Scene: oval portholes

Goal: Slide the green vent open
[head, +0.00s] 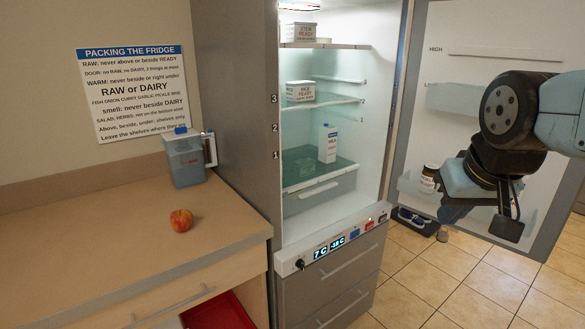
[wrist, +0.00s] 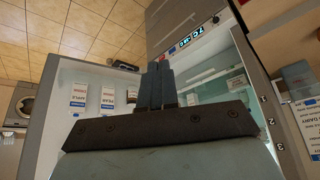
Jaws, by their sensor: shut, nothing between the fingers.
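I cannot make out a green vent for certain in either view. The open fridge (head: 235,110) stands in the middle of the head view, with a control strip (head: 290,266) below its compartment. The strip carries a black knob, two lit displays, and blue, red and dark controls. The strip also shows in the wrist view (wrist: 188,47). My gripper (head: 442,236) hangs in front of the open fridge door, right of the compartment and apart from the strip. In the wrist view its two fingers (wrist: 160,85) are together, with nothing between them.
The open door (head: 465,30) with a jar (head: 430,178) is behind my arm. Cartons (head: 327,143) stand on the shelves. Shoes (head: 415,218) lie on the tiled floor. The left counter (head: 110,235) holds an apple (head: 181,220) and a jug (head: 185,160).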

